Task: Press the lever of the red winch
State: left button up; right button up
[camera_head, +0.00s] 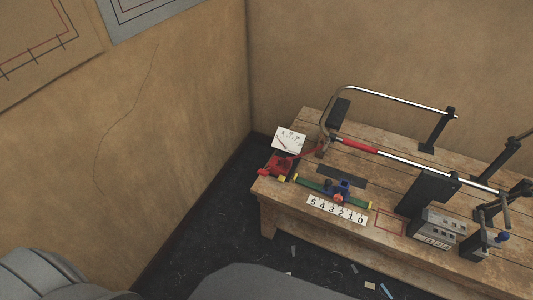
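A small red device (274,167), which may be the red winch, sits at the left front corner of the wooden table. A curved red bar (305,153) runs from it up towards a bent metal tube (325,122). Yellow bits show at its lower edge. It is too small to tell which part is the lever. A red sleeve (359,145) sits on a long metal rod behind it. Neither of my grippers is in view, and nothing touches the red device from my side.
The wooden table (285,201) also bears a green rail (315,184) with a blue block, a white number strip (338,211), a white dial card (289,139), black stands (428,191) and a grey box (441,225). Dark floor (215,228) with scraps lies in front. Tan walls (190,90) meet behind.

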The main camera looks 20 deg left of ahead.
aim_at(264, 172)
jog(key=u, duration=0.7)
jog(key=i, duration=1.2)
jog(key=z, duration=1.35)
jog(key=k, duration=0.6)
jog(key=u, duration=1)
jog(key=k, duration=0.5)
jog(key=z, duration=0.75)
jog(key=i, duration=0.35)
jog(key=z, duration=0.05)
